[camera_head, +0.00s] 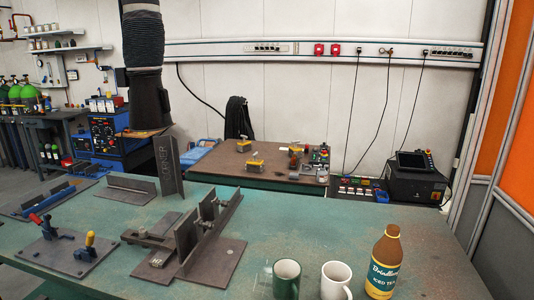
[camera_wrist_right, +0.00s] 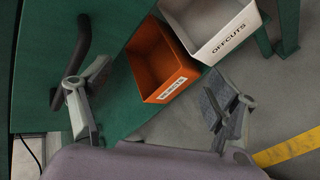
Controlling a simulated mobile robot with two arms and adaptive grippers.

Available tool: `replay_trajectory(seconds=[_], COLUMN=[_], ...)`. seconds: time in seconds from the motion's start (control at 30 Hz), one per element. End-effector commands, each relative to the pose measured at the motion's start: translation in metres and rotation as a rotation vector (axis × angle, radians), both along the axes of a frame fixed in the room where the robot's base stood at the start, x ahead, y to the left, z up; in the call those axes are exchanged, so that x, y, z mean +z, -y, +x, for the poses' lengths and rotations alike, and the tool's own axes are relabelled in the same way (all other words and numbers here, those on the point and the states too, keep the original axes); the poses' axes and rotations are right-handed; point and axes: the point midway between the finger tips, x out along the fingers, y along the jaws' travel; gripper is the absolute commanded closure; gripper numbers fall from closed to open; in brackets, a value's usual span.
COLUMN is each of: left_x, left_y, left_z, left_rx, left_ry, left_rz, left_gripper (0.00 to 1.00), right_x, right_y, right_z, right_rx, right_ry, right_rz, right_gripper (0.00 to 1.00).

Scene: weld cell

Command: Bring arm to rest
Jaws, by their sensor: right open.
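My right gripper (camera_wrist_right: 156,88) shows in the right wrist view with its two grey fingers spread wide apart. Nothing is between the fingers. Behind and below it are an orange bin (camera_wrist_right: 143,66) and a white bin labelled OFFCUTS (camera_wrist_right: 226,45). Neither of my grippers shows in the head view, and my left gripper is in neither view.
A green-topped table (camera_head: 330,222) fills the front, with a fixture of steel plates (camera_head: 205,228), a toggle clamp plate (camera_head: 66,248), a green mug (camera_head: 287,279), a white mug (camera_head: 336,281) and a brown bottle (camera_head: 384,262). A dark corrugated hose (camera_head: 143,40) hangs above.

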Motion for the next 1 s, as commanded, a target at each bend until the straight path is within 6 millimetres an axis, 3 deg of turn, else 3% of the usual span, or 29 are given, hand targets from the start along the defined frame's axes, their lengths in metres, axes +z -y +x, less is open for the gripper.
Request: replay_trajectory(seconds=[0.03, 0.2, 0.3, 0.4, 0.53, 0.67, 0.8, 1.0], left_x=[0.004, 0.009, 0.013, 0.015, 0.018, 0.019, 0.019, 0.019], left_y=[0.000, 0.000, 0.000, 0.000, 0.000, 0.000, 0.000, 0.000], left_z=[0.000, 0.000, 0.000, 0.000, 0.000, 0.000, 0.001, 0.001], left_rx=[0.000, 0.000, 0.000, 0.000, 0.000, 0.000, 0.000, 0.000], left_ry=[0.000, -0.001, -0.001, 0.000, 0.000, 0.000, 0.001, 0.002], left_rz=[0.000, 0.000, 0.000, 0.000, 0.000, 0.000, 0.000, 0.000], left_gripper=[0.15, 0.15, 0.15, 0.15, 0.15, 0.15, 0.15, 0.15], right_x=[-0.035, -0.139, -0.187, -0.221, -0.246, -0.257, -0.259, -0.260], right_y=[-0.007, -0.038, -0.060, -0.081, -0.099, -0.109, -0.111, -0.111], right_z=[-0.016, -0.085, -0.135, -0.184, -0.238, -0.270, -0.281, -0.281], right_rx=[-0.086, -0.444, -0.685, -0.930, -1.199, -1.361, -1.419, -1.418], right_ry=[-0.066, -0.277, -0.393, -0.487, -0.562, -0.593, -0.601, -0.600], right_rz=[0.127, 0.531, 0.715, 0.847, 0.942, 0.976, 0.986, 0.986], right_gripper=[0.19, 0.19, 0.19, 0.19, 0.19, 0.19, 0.19, 0.19])
